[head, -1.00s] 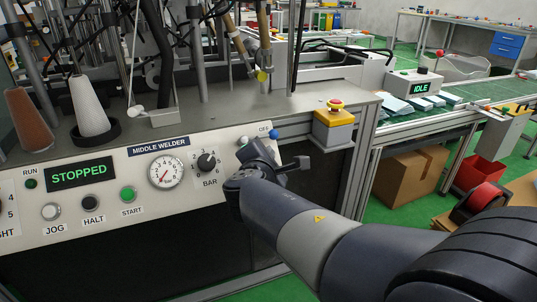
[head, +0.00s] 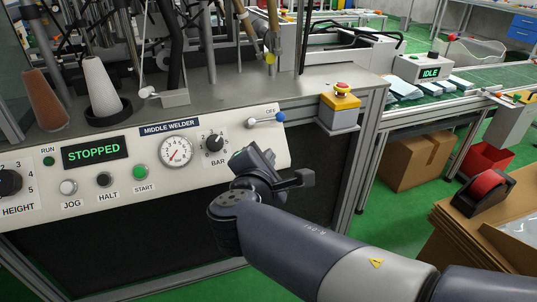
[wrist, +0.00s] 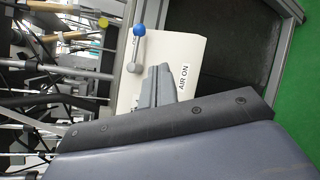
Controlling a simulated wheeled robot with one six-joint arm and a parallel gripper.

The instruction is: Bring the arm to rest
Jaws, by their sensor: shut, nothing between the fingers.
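My gripper (head: 256,160) is at the right end of the middle welder's control panel (head: 100,185), below the BAR knob. It is shut and empty, and its closed fingers (wrist: 160,82) show in the wrist view. My arm reaches to it from the lower right. A lever with a blue ball (head: 279,117) points right by the OFF label, up and to the right of my gripper. In the wrist view the blue ball (wrist: 139,30) is apart from the fingers, which lie beside the AIR ON label (wrist: 184,78).
The display (head: 94,152) reads STOPPED. A yellow box with a red button (head: 340,108) stands at the machine's right corner. Behind it, a conveyor unit (head: 430,72) reads IDLE. Cardboard (head: 490,235) lies at the right with a red tape roll (head: 487,183). Green floor is open between.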

